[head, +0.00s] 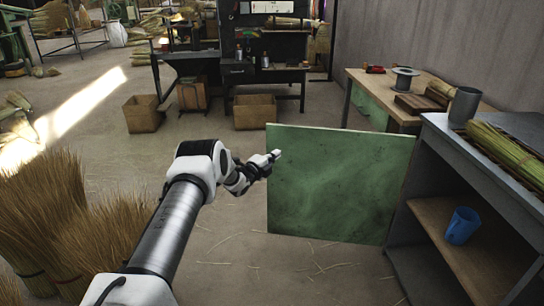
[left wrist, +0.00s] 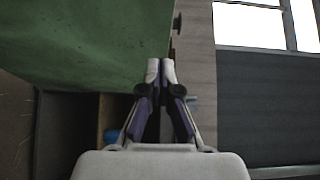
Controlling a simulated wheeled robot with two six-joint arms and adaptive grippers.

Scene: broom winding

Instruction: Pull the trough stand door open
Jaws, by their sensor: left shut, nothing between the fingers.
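The green door (head: 340,185) of the trough stand (head: 475,190) stands swung out, its right edge beside the stand's open front. It also fills the upper left of the left wrist view (left wrist: 90,40). My left gripper (head: 274,156) is at the door's free left edge, near its upper part. In the left wrist view its fingertips (left wrist: 161,66) are together and empty, close to the door's edge; whether they touch it I cannot tell. A small dark knob-like part (left wrist: 177,23) shows beyond the fingertips. My right gripper is not in view.
A metal cup (head: 464,104) and straw bundles are on top. Broom straw bundles (head: 40,215) stand at the left.

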